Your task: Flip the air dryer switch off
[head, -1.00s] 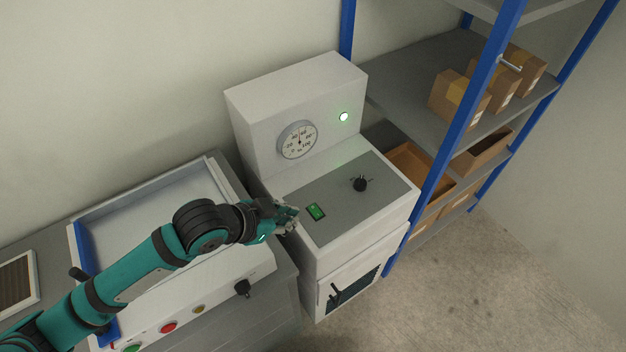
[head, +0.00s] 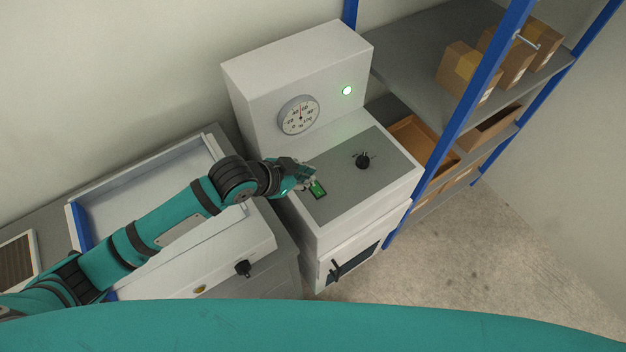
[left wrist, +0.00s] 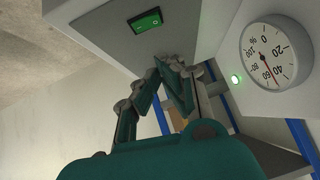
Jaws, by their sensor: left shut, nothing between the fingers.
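The air dryer (head: 290,75) is a white cabinet with a grey sloped panel, a round gauge (head: 299,116) and a lit green lamp (head: 347,91). Its green rocker switch (head: 318,189) sits at the panel's left front and glows green. My left gripper (head: 308,178) is shut and empty, its tips close beside the switch; I cannot tell whether they touch it. In the left wrist view the switch (left wrist: 146,20) shows at the top, the gripper fingers (left wrist: 178,85) below it, and the gauge (left wrist: 273,54) at right. My right gripper is not in view.
A black knob (head: 363,161) stands on the panel right of the switch. A white machine with a tray (head: 150,190) is at left. A blue-framed shelf (head: 455,125) with cardboard boxes is at right. My own teal arm part covers the bottom of the head view.

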